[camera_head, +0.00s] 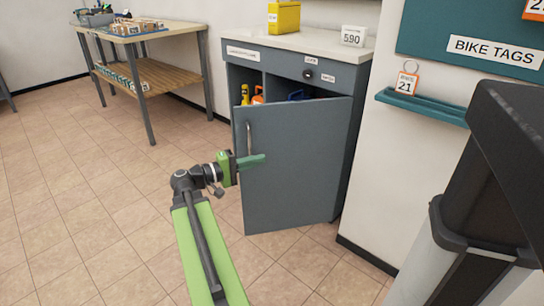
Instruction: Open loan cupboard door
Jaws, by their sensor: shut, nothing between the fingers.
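The loan cupboard (354,85) is a grey-blue cabinet with a pale top against the wall. Its door (297,170) stands partly open, swung out toward me, with its free edge at the left. A vertical metal bar handle (249,138) is near the door's upper left. My gripper (262,159), green, is shut and empty, in front of the door just below the handle in the picture. I cannot tell whether it touches the door. Yellow, orange and blue items show inside above the door; the lower inside is hidden.
A yellow box (284,17) and a white 590 sign (353,36) stand on the cupboard top. A wooden workbench (150,34) holds boxes at the back left. A teal shelf (425,106) with a 21 tag is on the right wall. The tiled floor at left is clear.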

